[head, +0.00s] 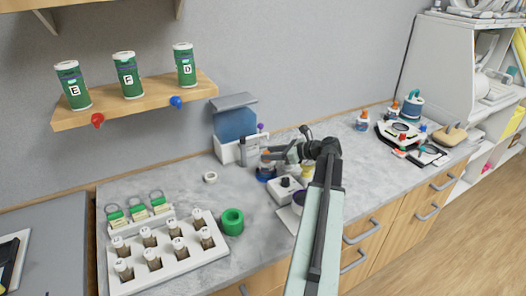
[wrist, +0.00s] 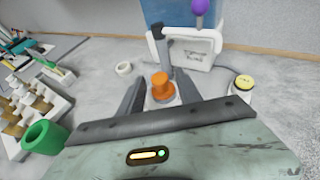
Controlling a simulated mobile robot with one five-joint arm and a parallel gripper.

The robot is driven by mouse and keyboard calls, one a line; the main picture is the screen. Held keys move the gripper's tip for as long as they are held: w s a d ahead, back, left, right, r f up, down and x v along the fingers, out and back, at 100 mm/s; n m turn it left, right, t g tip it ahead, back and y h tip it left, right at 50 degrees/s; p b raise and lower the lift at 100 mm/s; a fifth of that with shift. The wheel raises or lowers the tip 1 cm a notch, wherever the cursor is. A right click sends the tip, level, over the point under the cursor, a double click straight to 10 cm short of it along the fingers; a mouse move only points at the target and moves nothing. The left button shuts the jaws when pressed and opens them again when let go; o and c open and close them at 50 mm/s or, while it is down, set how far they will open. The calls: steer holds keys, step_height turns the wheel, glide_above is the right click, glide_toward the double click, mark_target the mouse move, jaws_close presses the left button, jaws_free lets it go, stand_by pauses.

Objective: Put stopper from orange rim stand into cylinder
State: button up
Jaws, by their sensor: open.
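My gripper (wrist: 158,82) is open, with one dark finger on each side of an orange knob-like piece (wrist: 161,86). The orange piece sits on a pale base, probably the stopper on its stand; I cannot tell whether the fingers touch it. The stand's rim is mostly hidden. I cannot tell which item is the cylinder; green cylindrical cans (head: 128,76) marked E, F and D stand on the shelf.
A white holder with a blue panel (head: 235,124) stands behind my gripper. A white box with a black knob (head: 287,189) is close in front. A green ring (head: 232,221) and a white rack of vials (head: 180,262) are to the left.

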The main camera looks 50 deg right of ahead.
steer(key=p+v, duration=0.2)
steer(key=v, duration=0.5)
steer(key=shift+r, duration=0.15)
